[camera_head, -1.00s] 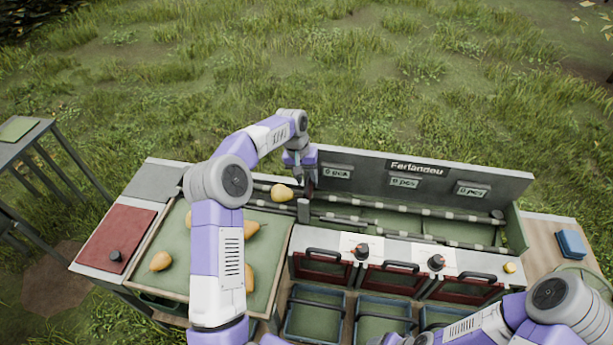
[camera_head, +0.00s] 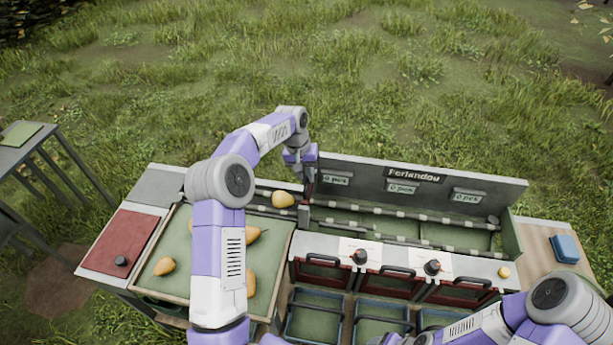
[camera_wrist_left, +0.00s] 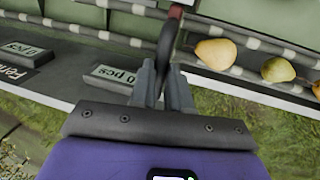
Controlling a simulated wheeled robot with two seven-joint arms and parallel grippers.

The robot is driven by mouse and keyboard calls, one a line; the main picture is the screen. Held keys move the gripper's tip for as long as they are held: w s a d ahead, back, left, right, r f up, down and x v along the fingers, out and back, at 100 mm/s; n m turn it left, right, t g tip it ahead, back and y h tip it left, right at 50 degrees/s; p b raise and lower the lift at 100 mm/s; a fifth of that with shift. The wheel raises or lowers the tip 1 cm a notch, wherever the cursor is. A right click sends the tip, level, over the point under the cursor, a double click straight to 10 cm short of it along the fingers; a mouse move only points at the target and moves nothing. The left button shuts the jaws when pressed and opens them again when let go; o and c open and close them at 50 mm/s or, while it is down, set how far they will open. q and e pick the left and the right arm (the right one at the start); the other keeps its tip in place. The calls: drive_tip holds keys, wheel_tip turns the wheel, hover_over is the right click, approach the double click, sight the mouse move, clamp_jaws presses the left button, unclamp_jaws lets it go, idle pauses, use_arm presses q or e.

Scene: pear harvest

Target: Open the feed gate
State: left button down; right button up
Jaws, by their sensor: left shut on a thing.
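The feed gate's handle shows in the left wrist view as a dark loop (camera_wrist_left: 168,45) with a reddish part at its upper end. My left gripper (camera_wrist_left: 163,82) is shut on this loop, one finger on each side. In the head view my left gripper (camera_head: 306,176) points down at the left end of the sorter's back panel (camera_head: 345,164), beside a yellow pear (camera_head: 283,199) at the head of the rails. The gate plate itself is mostly hidden. My right forearm shows at the lower right, but its gripper is not visible.
Several pears lie in the green-lined tray (camera_head: 179,235) at the left, partly behind my left arm. Rails (camera_head: 400,214) run right from the gate. Dark-handled red doors (camera_head: 322,272) stand above blue bins (camera_head: 313,315). A blue box (camera_head: 566,248) sits at the right.

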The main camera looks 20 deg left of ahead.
use_arm(q)
wheel_tip(320, 180, up, 4)
drive_tip(key=shift+f+p, duration=0.25)
drive_tip(key=shift+p, duration=0.45)
drive_tip(key=shift+f, duration=0.1)
use_arm(e)
wheel_tip(320, 180, up, 2)
drive_tip(key=shift+r, duration=0.15)
use_arm(q)
drive_tip(key=c, duration=1.1)
unclamp_jaws()
drive_tip(key=shift+f, duration=0.1)
wheel_tip(320, 180, up, 7)
drive_tip(key=a, duration=0.1)
drive_tip(key=shift+s+a+r, duration=0.15)
drive_tip(key=shift+a+r, duration=0.05)
use_arm(e)
drive_tip(key=shift+r, duration=0.2)
